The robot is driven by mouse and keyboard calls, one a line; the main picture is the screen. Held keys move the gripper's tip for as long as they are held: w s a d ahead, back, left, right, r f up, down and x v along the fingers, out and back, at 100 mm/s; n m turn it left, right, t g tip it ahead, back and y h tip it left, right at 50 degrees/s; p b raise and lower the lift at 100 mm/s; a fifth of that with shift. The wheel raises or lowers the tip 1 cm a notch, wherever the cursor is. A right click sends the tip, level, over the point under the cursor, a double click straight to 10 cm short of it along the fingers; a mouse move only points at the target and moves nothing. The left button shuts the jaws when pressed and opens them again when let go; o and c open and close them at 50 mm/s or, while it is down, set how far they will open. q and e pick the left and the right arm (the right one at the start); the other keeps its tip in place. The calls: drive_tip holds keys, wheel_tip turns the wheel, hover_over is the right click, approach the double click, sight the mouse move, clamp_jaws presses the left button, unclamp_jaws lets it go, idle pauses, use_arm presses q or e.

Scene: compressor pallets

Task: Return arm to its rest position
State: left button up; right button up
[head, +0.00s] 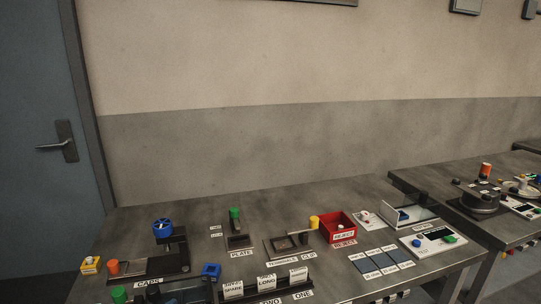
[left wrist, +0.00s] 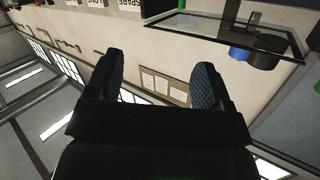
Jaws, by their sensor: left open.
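My left gripper (left wrist: 158,72) shows in the left wrist view with its two dark, textured fingers spread apart. Nothing is between them. Neither gripper nor arm shows in the head view, and the right gripper is in neither view. In the left wrist view a dark-framed pane (left wrist: 225,32) and a blue cylinder (left wrist: 238,54) are beyond the fingers, to the upper right. The fingers touch nothing that I can see.
A grey workbench (head: 190,207) carries a blue-wheeled fixture (head: 163,226), a red reject bin (head: 338,228), a label rack (head: 265,287) and a white test panel (head: 433,241). A second bench (head: 415,180) stands at right. A blue door (head: 35,100) is at left.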

use_arm(q)
drive_tip(key=s+a+f+n+g+y, duration=0.2)
drive_tip(key=s+a+f, duration=0.2)
drive_tip(key=s+f, duration=0.3)
drive_tip(key=s+a+f+n+g+y, duration=0.2)
drive_tip(key=s+a+f, duration=0.3)
drive_tip(key=s, duration=1)
wheel_tip(320, 180, down, 4)
drive_tip(key=shift+s+r+n+y, duration=0.2)
drive_tip(key=shift+s+n+y, duration=0.05)
drive_tip(key=shift+n+y, duration=0.05)
drive_tip(key=shift+a, duration=0.1)
